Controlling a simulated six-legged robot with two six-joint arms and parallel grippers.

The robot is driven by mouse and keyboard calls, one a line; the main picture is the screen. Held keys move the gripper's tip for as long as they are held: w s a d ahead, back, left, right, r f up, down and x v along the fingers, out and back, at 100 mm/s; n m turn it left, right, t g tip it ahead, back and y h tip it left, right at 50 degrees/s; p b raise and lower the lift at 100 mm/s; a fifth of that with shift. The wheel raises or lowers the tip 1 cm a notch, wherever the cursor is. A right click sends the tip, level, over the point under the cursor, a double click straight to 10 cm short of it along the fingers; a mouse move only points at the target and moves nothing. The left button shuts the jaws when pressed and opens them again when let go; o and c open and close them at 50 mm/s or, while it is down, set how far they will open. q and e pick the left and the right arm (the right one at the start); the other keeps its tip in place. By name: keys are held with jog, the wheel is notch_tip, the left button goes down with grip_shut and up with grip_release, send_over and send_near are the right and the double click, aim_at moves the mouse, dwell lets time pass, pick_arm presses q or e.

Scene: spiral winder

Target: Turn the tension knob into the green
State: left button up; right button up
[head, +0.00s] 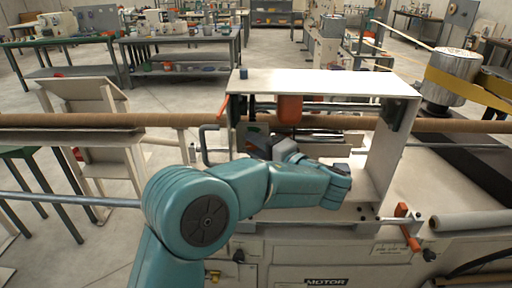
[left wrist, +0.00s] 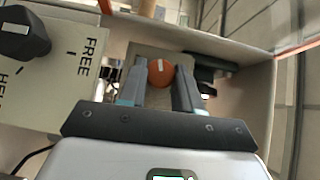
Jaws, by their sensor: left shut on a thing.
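My left gripper shows in the left wrist view (left wrist: 159,82), with one finger on each side of a round orange knob with a white mark on its face (left wrist: 161,72). The fingers are shut on this knob, which I take to be the tension knob. In the head view, my teal left arm reaches across the cream frame, and the grey hand (head: 286,150) is inside it, with its fingertips hidden. A small green patch (head: 254,130) shows behind the frame's left side; I cannot tell if it is the gauge. My right gripper is out of view.
A black knob (left wrist: 22,36) sits on a cream panel (left wrist: 72,62) marked FREE, left of my fingers. The cream frame (head: 330,80) surrounds the hand. An orange block (head: 290,108) hangs under its top. An orange lever (head: 408,228) stands at the right.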

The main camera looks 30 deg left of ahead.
pick_arm(q)
jog(key=shift+f+m+t+y+b, duration=0.2)
jog(key=shift+m+y+b, duration=0.25)
jog(key=shift+m, duration=0.1)
jog(key=shift+f+m+t+y+b, duration=0.2)
jog(key=shift+m+y+b, duration=0.15)
jog(key=shift+m+y, duration=0.15)
jog(key=shift+m+t+y+b, duration=0.65)
jog(key=shift+m+t+y, duration=0.2)
jog(key=shift+m, duration=0.7)
jog(key=o, duration=1)
jog(key=shift+o, duration=0.2)
